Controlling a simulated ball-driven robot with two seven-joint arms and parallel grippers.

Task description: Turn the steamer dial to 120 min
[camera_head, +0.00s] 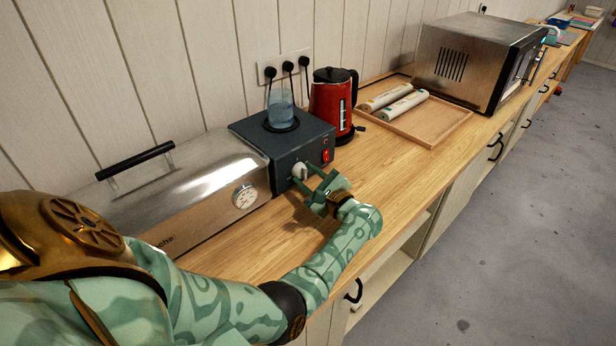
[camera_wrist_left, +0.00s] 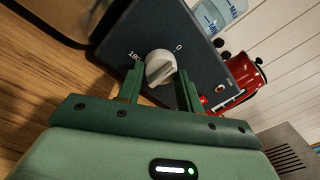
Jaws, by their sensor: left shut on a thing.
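The steamer has a long silver body (camera_head: 190,190) with a round gauge (camera_head: 245,196) and a dark control box (camera_head: 290,140) at its right end. The pale dial (camera_head: 299,171) sits on the box's front face; in the left wrist view the dial (camera_wrist_left: 160,66) shows between the fingers, with "0" and "180" marks partly visible beside it. My left gripper (camera_head: 313,184) is at the dial, its two green fingers on either side, shut on it. In the wrist view the left gripper (camera_wrist_left: 160,88) partly covers the scale, so the exact setting cannot be read. My right gripper is not in view.
A red switch (camera_head: 326,156) is on the box right of the dial. A water bottle (camera_head: 281,106) stands on the box. A red kettle (camera_head: 332,100), a wooden tray (camera_head: 437,122) with rolls and a microwave (camera_head: 478,60) stand further right. The counter before the tray is clear.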

